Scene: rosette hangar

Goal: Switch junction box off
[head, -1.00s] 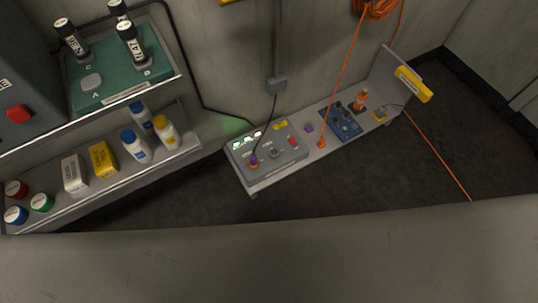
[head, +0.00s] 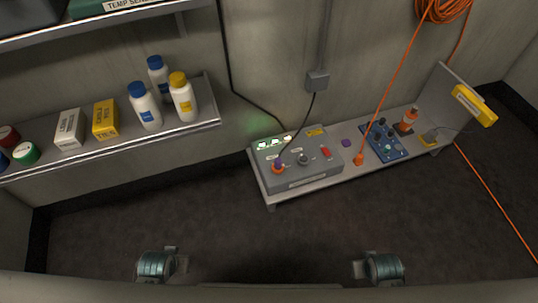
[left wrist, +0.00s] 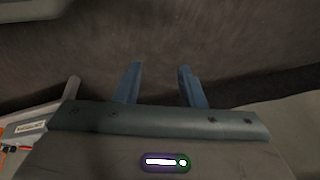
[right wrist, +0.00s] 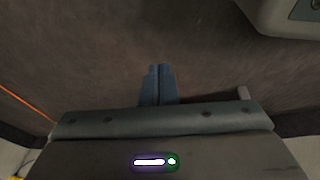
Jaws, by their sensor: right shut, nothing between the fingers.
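A grey control box (head: 309,178) sits on the low bench in the head view. It has lit white-green indicators on top, an orange-and-purple plug with a black cable, a dark round knob (head: 303,159) and a red switch (head: 326,153). A small grey box (head: 317,81) is fixed to the wall above, with a cable running down. I cannot read which one is labelled junction box. My left gripper (left wrist: 157,84) is open and empty over dark floor. My right gripper (right wrist: 158,73) is shut and empty over dark floor. Neither gripper's fingers show in the head view.
The low bench also holds a purple piece (head: 346,143), a blue panel (head: 385,146) and an orange bottle (head: 408,119). An orange cable (head: 393,70) runs down to it. A shelf (head: 112,158) with bottles and boxes stands left. The floor before the bench is clear.

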